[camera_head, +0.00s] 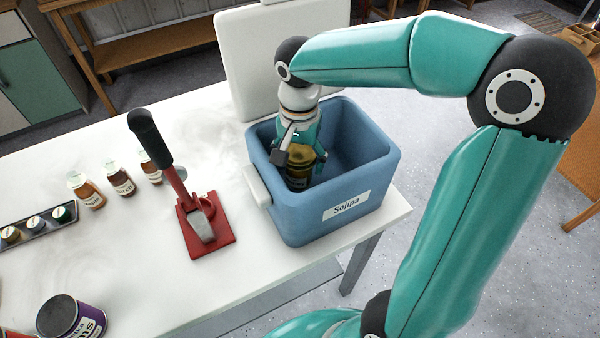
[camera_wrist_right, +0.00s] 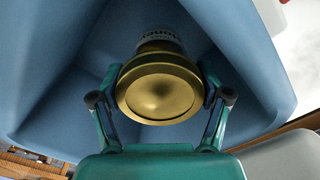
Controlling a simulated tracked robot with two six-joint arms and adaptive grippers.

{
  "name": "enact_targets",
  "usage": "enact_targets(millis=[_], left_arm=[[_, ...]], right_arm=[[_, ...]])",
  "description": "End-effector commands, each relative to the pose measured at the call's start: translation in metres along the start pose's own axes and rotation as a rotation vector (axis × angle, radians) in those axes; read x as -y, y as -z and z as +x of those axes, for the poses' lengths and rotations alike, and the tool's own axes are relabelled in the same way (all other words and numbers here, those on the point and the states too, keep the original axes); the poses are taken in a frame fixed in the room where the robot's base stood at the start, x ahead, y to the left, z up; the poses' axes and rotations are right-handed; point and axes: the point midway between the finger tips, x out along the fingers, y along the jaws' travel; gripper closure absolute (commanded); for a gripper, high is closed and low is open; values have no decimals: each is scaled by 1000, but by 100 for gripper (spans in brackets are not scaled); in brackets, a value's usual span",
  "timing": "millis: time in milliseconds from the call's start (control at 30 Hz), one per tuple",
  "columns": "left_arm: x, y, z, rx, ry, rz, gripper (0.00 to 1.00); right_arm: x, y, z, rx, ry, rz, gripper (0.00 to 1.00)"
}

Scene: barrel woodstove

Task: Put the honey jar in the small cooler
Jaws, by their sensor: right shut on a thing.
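The small cooler (camera_head: 330,211) is a blue open box labelled "Sojipa" near the right end of the white table. Its white lid stands upright behind it. My right gripper (camera_head: 303,158) reaches down into the cooler and is shut on the jar. In the right wrist view the jar's gold lid (camera_wrist_right: 160,92) sits between the two fingers, with blue cooler walls around it. I cannot tell whether the jar touches the cooler floor. My left gripper is not in view.
A red lever press (camera_head: 207,228) stands left of the cooler. Several small spice jars (camera_head: 119,179) and a dark tray (camera_head: 38,226) of little jars are further left. A purple can (camera_head: 70,316) is at the front left. The cooler's right part is empty.

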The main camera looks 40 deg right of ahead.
Motion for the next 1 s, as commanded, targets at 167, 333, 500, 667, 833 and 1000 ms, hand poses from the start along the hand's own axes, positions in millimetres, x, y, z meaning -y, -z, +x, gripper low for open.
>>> enact_targets(millis=[167,333,500,667,833,1000], left_arm=[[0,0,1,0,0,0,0],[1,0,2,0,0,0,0],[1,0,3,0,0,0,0],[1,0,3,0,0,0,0],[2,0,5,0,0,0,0],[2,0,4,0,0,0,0]], right_arm=[[0,0,11,-1,1,1,81],[0,0,33,1,-3,0,81],[0,0,50,0,0,0,81],[0,0,50,-2,2,0,81],[1,0,52,-2,2,-1,81],[0,0,53,-1,1,-1,2]])
